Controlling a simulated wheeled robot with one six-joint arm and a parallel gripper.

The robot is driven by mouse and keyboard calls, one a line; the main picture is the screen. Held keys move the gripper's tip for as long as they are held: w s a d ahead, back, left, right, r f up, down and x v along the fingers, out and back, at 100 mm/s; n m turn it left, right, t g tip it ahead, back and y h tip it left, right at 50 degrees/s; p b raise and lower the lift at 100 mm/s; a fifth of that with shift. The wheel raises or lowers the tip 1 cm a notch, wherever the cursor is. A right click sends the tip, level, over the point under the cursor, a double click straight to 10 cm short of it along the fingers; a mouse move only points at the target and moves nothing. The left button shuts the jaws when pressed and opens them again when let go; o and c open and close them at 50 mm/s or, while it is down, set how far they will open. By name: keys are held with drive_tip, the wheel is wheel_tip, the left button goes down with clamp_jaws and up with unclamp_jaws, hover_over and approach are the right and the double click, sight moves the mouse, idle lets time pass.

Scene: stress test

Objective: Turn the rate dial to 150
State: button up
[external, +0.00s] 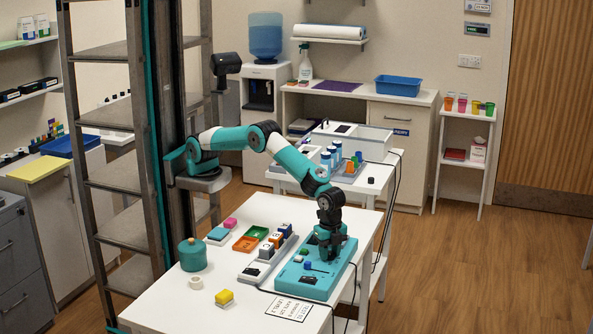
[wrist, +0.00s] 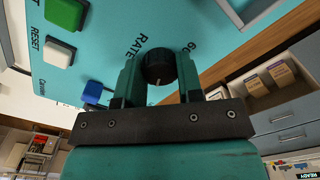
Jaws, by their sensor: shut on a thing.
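The teal control panel (external: 310,272) lies on the white table, and its face fills the top of the wrist view (wrist: 110,25). The black rate dial (wrist: 158,68) sits on it beside the printed word RATE, with a light pointer line on it. A printed number, partly hidden, starts with 6 near the dial. My gripper (wrist: 160,80) is shut on the dial, one teal finger on each side. In the external view my gripper (external: 328,250) points down at the panel's far part and hides the dial. The dial's full scale cannot be read.
A green button (wrist: 64,12), a white RESET button (wrist: 58,52) and a blue lever (wrist: 93,90) are near the dial.

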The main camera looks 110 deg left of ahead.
sight(330, 252)
drive_tip(key=shift+w+r, duration=0.1)
drive_tip(key=shift+r, duration=0.05)
idle(0.3)
drive_tip(key=o, duration=0.9)
wheel_tip(330, 252, up, 17)
drive_tip(key=shift+r+b, duration=0.15)
drive_tip(key=shift+b, duration=0.25)
